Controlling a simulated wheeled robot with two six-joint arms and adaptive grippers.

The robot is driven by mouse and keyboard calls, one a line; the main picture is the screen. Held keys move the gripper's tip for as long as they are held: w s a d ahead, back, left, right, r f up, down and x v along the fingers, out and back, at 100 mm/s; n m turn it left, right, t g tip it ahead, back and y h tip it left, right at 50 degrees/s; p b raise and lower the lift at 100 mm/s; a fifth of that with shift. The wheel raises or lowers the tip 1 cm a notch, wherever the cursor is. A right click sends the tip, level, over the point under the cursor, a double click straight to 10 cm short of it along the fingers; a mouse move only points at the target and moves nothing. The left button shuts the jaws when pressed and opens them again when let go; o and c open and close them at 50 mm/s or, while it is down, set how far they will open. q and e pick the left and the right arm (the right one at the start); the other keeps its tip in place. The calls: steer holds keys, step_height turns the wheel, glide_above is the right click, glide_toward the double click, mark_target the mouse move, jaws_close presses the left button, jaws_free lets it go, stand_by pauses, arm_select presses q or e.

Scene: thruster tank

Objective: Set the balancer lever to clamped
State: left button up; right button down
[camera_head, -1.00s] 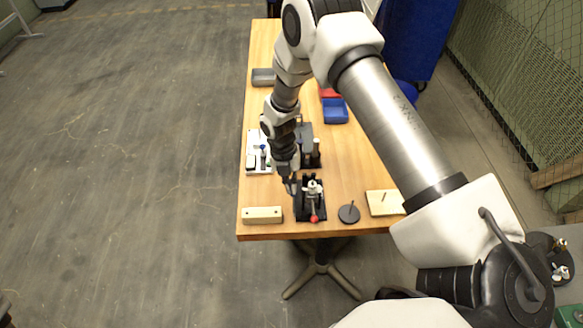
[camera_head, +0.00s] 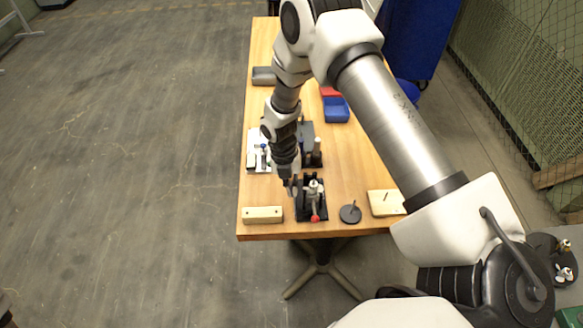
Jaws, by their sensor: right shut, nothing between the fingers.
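A small black-based fixture (camera_head: 311,208) stands near the front of the wooden table, with a light metal part on top and a lever with a red tip (camera_head: 315,218) pointing toward the table's front edge. I take this for the balancer and its lever, but cannot tell from its shape which setting it is in. My right gripper (camera_head: 292,188) points down at the fixture's back left corner, shut and empty. Whether it touches the fixture cannot be told. My left gripper is not in view.
On the wooden table (camera_head: 345,165), a pale block (camera_head: 262,214) lies left of the fixture. A dark disc with a pin (camera_head: 350,213) and a pale board (camera_head: 385,203) lie right. Behind are a white plate (camera_head: 256,160), a blue bin (camera_head: 336,110) and a grey bin (camera_head: 263,76).

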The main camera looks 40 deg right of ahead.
steer(key=w+d+r, duration=0.1)
steer(key=w+r, duration=0.4)
steer(key=r, duration=0.6)
steer(key=shift+w+r, duration=0.35)
steer(key=shift+r, duration=0.05)
